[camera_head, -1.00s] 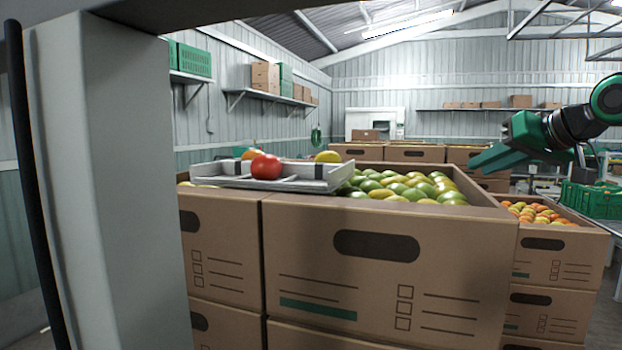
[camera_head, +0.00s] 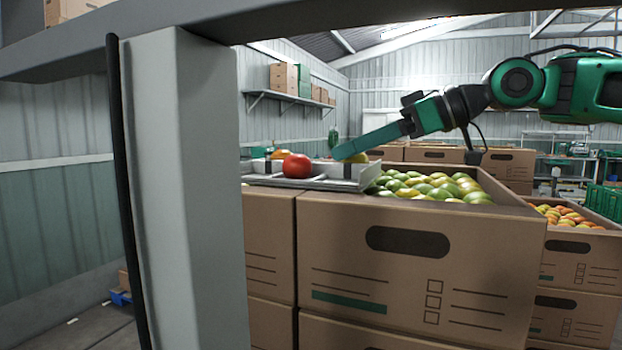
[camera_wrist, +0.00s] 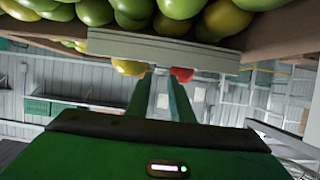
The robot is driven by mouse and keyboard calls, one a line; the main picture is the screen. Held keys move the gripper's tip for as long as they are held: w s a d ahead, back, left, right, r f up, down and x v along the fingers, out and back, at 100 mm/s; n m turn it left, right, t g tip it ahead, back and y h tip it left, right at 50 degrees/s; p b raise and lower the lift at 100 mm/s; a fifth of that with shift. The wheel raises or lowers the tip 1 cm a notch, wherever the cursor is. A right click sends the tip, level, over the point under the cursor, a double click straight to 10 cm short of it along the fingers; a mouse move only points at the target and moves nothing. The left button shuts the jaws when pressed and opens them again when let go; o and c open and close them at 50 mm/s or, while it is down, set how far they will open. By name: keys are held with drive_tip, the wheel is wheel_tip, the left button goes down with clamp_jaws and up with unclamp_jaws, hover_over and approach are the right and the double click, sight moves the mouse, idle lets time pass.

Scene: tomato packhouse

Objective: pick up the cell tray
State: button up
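The grey cell tray (camera_head: 318,184) rests on the left part of a cardboard box of green and yellow fruit. It holds a red tomato (camera_head: 297,166), an orange one (camera_head: 281,154) behind it, and a yellow one (camera_head: 358,157) partly hidden by my fingers. My gripper (camera_head: 340,153) reaches in from the right, its fingertips over the tray's right part. In the wrist view, the tray's pale side (camera_wrist: 170,52) lies just beyond my two fingers (camera_wrist: 161,75). They are parallel with a gap between them and nothing visible in it. Contact with the tray cannot be told.
The cardboard box (camera_head: 420,280) stands on another box. A box of orange-red tomatoes (camera_head: 575,280) stands at the right. A pale post (camera_head: 185,200) blocks the left side. More boxes (camera_head: 500,165) stand behind, with a wall shelf (camera_head: 290,97) farther back.

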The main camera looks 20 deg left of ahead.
sight(317, 163)
drive_tip(key=shift+x, duration=3.65)
drive_tip(key=shift+w, duration=0.1)
clamp_jaws()
